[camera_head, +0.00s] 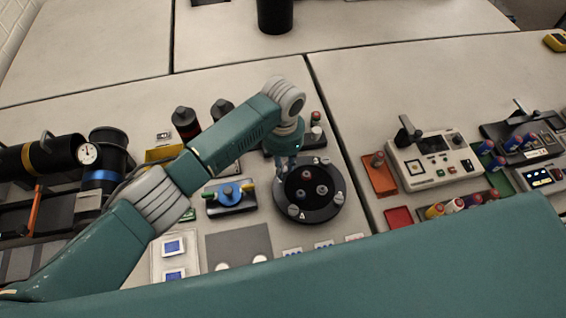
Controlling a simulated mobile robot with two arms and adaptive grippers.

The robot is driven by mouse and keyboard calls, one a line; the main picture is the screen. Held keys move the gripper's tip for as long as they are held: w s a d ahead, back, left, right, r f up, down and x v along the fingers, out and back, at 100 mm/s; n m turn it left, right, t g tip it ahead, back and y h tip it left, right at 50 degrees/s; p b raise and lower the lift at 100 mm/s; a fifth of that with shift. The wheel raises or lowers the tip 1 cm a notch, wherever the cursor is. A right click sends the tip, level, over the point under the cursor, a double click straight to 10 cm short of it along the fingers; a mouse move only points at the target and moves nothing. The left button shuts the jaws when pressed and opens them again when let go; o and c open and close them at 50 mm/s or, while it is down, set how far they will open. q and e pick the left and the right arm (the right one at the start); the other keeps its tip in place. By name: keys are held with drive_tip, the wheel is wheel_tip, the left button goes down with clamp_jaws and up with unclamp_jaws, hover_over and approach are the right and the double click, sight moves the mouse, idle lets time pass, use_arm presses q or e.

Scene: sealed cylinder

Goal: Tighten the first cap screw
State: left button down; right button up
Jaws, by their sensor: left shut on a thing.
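The sealed cylinder (308,214) shows from above as a dark round cap with several light screws around its rim. One cap screw (338,198) is at the right, one (293,210) at the lower left and one (325,161) at the upper right. My left gripper (285,171) points down at the cap's upper-left rim. It is shut on what seems to be the cap screw there, which its fingers mostly hide. Three small round fittings (306,174) sit in the cap's middle. My right gripper is not in view.
A black pump with a gauge (88,153) is at the far left. A white instrument box (432,160) and an orange tray (379,178) are to the right. A teal arm link of mine crosses the bottom.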

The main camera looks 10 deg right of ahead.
use_arm(q)
drive_tip(key=m, duration=0.6)
drive_tip(key=shift+w+d+r+m, duration=0.1)
drive_tip(key=shift+w+r+m, duration=0.15)
drive_tip(key=shift+r+m, duration=0.05)
drive_tip(key=m, duration=0.5)
drive_tip(key=shift+m, duration=0.4)
drive_tip(key=c, duration=1.6)
unclamp_jaws()
drive_tip(key=shift+o, duration=0.3)
drive_tip(key=shift+s, duration=0.15)
drive_tip(key=shift+f, duration=0.1)
